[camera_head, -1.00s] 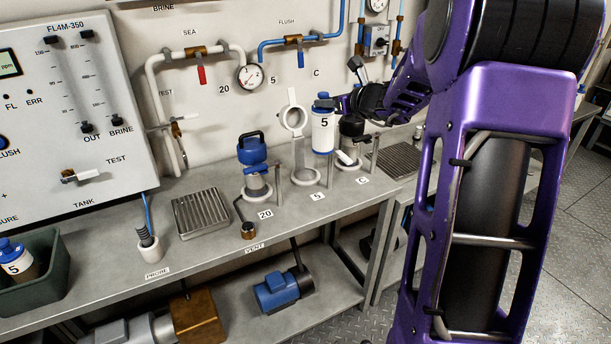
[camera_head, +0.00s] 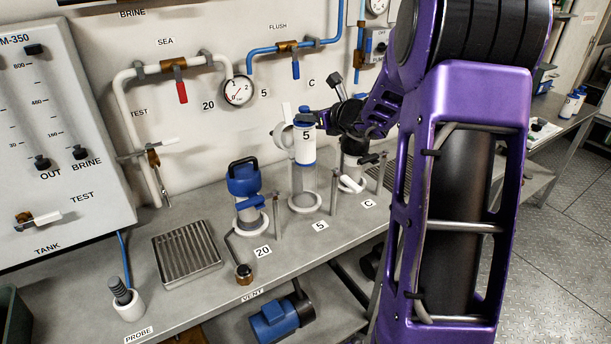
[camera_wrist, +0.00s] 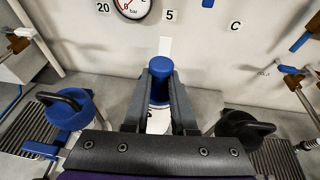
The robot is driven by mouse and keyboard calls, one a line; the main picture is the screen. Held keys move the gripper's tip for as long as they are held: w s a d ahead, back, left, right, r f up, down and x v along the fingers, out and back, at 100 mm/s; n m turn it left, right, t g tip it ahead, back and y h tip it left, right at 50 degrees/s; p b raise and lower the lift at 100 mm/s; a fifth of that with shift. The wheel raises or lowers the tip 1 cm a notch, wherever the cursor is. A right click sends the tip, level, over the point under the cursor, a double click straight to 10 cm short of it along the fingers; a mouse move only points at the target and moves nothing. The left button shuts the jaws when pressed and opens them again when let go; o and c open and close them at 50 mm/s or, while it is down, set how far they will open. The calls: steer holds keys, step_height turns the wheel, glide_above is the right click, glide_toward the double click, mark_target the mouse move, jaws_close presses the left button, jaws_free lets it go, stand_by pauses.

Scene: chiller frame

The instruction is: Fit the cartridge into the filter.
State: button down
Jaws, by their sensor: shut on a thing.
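The cartridge (camera_head: 305,148) is white with blue end caps and a "5" on it. My gripper (camera_head: 306,118) is shut on its blue top, which also shows between the fingers in the wrist view (camera_wrist: 160,92). The cartridge is upright, directly above or partly in the clear bowl of the filter (camera_head: 304,188) marked 5; I cannot tell how far down it sits. The filter's white lid ring (camera_head: 282,135) is swung up behind the cartridge, partly hidden by it.
The blue-topped filter 20 (camera_head: 246,190) stands to the left, and filter C (camera_head: 353,158) close on the right, under my arm. Thin posts stand between them. A drain grate (camera_head: 187,252) and probe holder (camera_head: 127,304) lie further left. The gauge (camera_head: 238,90) is on the wall behind.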

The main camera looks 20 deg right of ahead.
mark_target(311, 156)
steer(key=f, duration=0.3)
steer(key=f+b, duration=0.1)
steer(key=f, duration=0.6)
steer(key=shift+s+a+f+b, duration=0.1)
steer(key=shift+s+f+b, duration=0.05)
steer(key=shift+s+b, duration=0.2)
steer(key=shift+s+f, duration=0.2)
steer(key=shift+f, duration=0.3)
steer(key=f, duration=0.3)
steer(key=shift+w+d+f, duration=0.2)
steer(key=shift+w+f, duration=0.15)
steer(key=c, duration=0.7)
jaws_free()
steer(key=shift+r, duration=0.1)
steer(key=shift+w+a, duration=0.1)
steer(key=shift+w+r, duration=0.1)
steer(key=shift+r, duration=0.15)
steer(key=v, duration=1.2)
